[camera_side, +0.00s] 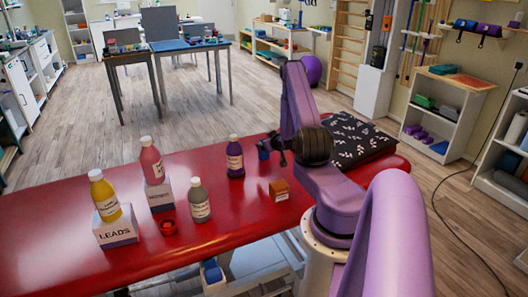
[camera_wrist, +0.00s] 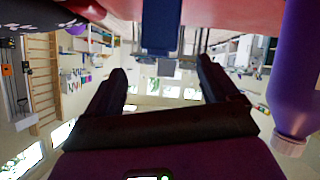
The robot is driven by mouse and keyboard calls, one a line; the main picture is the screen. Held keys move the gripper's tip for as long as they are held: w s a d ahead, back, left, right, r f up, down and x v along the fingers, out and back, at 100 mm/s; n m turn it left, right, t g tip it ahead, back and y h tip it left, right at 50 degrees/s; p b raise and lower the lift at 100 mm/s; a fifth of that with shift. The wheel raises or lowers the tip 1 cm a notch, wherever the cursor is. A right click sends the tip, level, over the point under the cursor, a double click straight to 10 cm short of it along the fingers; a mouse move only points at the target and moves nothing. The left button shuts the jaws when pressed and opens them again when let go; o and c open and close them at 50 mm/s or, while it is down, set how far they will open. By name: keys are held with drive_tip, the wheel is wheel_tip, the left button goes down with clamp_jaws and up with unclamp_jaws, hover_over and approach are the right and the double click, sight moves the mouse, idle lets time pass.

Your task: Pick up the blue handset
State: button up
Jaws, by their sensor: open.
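The blue handset (camera_side: 263,150) appears as a small dark blue shape on the red couch (camera_side: 120,265), partly hidden by my gripper (camera_side: 271,143). In the wrist view, which is upside down, the blue handset (camera_wrist: 160,28) stands between the lines of the two fingers and just beyond their tips. My gripper (camera_wrist: 162,66) is open, with nothing between its fingers. It is low over the couch, close to the handset; I cannot see any contact.
A purple bottle (camera_side: 235,157) stands left of the gripper and looms close in the wrist view (camera_wrist: 295,70). A small orange-brown box (camera_side: 279,190) is nearer the camera. A patterned black cushion (camera_side: 365,138) lies right. Other bottles (camera_side: 199,203) and white boxes (camera_side: 115,230) stand left.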

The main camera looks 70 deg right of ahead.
drive_tip(key=shift+x, duration=4.35)
drive_tip(key=shift+a, duration=0.1)
drive_tip(key=shift+w, duration=0.1)
drive_tip(key=c, duration=1.1)
